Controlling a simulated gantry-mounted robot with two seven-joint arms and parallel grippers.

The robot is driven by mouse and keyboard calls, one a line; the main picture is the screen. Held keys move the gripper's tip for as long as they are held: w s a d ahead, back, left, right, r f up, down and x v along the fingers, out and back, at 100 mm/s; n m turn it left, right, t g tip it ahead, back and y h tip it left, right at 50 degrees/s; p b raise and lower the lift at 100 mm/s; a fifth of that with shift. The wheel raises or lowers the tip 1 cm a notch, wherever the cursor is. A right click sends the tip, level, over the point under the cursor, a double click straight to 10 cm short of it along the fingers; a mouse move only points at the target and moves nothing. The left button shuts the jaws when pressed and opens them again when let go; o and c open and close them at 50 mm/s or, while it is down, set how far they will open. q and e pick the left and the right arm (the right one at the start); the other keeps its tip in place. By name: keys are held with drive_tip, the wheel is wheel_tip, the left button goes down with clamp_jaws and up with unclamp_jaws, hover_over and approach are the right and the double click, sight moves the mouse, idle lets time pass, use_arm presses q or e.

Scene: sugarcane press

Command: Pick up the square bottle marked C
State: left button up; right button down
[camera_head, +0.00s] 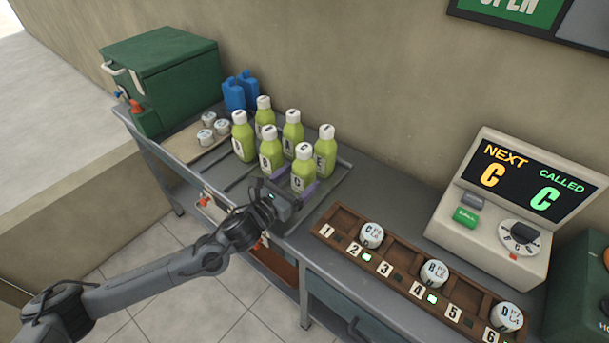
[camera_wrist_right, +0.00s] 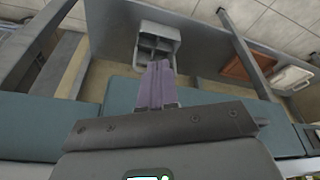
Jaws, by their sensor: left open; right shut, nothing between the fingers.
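The square bottle marked C (camera_head: 303,173) is green with a white cap and stands upright at the front of a group of similar bottles on the metal counter. My left gripper (camera_head: 297,180) is open, with one purple finger on each side of this bottle's lower body. I cannot tell whether the fingers touch it. My right gripper (camera_wrist_right: 158,68) shows only in the right wrist view, with its purple fingers shut together and nothing between them.
Several other lettered bottles (camera_head: 325,147) stand close behind and beside bottle C. A wooden rack (camera_head: 340,222) with numbered slots and white-topped items lies to the right. A display console (camera_head: 488,232) reads C. A green cooler (camera_head: 180,75) stands at the back left.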

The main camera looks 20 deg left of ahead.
sight(308, 169)
use_arm(q)
drive_tip(key=shift+w+d+b, duration=0.1)
drive_tip(key=shift+w+b, duration=0.25)
drive_tip(key=shift+w, duration=0.25)
drive_tip(key=b+x, duration=0.1)
drive_tip(key=x, duration=0.3)
drive_tip(key=shift+c, duration=0.8)
drive_tip(key=c, duration=0.9)
drive_tip(key=shift+r, duration=0.15)
drive_tip(key=shift+c, duration=1.2)
